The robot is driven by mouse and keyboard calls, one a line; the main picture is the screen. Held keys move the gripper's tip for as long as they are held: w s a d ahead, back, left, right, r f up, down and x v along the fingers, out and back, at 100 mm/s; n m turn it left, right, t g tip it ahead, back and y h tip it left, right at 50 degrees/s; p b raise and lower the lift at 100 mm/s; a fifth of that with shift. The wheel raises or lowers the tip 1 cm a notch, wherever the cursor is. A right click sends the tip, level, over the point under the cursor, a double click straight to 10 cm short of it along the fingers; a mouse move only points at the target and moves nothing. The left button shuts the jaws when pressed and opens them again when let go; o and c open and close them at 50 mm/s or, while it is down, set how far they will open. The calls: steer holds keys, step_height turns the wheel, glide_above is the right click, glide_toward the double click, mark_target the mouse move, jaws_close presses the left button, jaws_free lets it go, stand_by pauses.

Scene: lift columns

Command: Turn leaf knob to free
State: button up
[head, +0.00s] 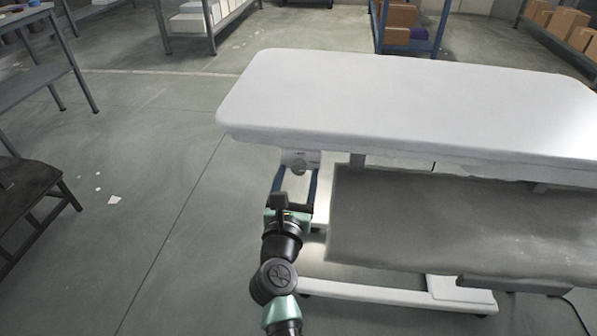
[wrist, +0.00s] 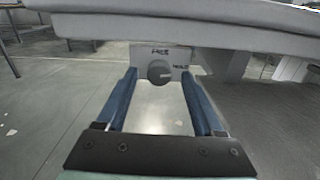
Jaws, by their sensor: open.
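The leaf knob (wrist: 158,72) is a round dark grey dial on a pale plate (wrist: 150,50) under the tabletop edge. Small lettering sits above and to the right of the knob, too blurred to read surely. In the head view, the knob (head: 299,169) shows at the left end of the table's underside. My gripper (wrist: 159,76) is open, its two blue fingers on the left and right of the knob with gaps in the wrist view. In the head view, my gripper (head: 296,176) is just in front of the plate. I cannot tell whether the fingertips reach past the knob's face.
The white tabletop (head: 400,95) overhangs the knob closely. A grey panel (head: 430,225) hangs below its front edge, right of my arm. A white base bar (head: 360,292) runs low along the floor. Open floor (head: 150,180) lies to the left; shelves stand farther back.

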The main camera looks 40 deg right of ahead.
steer(key=shift+x, duration=1.2)
steer(key=shift+c, duration=0.2)
jaws_close()
